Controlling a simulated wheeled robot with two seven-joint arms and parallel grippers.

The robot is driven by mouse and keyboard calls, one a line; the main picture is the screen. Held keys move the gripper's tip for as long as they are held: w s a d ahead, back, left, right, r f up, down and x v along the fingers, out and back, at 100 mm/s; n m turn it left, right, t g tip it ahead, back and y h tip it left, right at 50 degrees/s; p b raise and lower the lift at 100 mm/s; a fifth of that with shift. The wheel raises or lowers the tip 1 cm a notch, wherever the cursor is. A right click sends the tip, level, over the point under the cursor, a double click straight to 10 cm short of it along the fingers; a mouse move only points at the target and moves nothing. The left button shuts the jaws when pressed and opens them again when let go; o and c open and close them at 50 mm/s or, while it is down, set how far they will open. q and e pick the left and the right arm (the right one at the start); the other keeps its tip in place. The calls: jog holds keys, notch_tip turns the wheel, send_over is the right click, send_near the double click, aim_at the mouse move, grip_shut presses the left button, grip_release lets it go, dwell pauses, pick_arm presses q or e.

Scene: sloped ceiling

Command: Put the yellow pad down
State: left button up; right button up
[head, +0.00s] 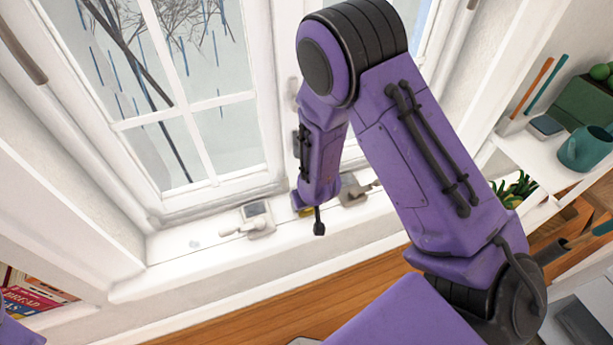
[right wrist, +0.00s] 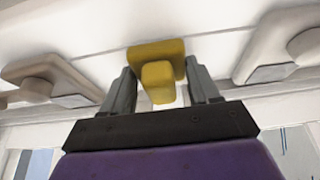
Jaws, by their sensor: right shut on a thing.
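The yellow pad (right wrist: 157,52) shows between the fingers of my right gripper (right wrist: 162,72) in the right wrist view. It has a wide flat part and a narrower block facing the camera. My right gripper is shut on it, with a grey finger on each side. In the head view, only a small bit of the yellow pad (head: 302,211) shows at the white windowsill (head: 200,240), beneath my purple right arm. The arm hides most of the pad and the fingers. I cannot tell whether the pad touches the sill. My left gripper is not in view.
A pale handled fitting (head: 258,220) sits on the sill left of the pad, and a grey one (head: 354,190) close to its right. The window (head: 190,110) rises behind. A shelf (head: 545,155) with a teal pot (head: 584,150) stands at the right.

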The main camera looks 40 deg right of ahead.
jog(key=shift+f, duration=0.15)
jog(key=o, duration=1)
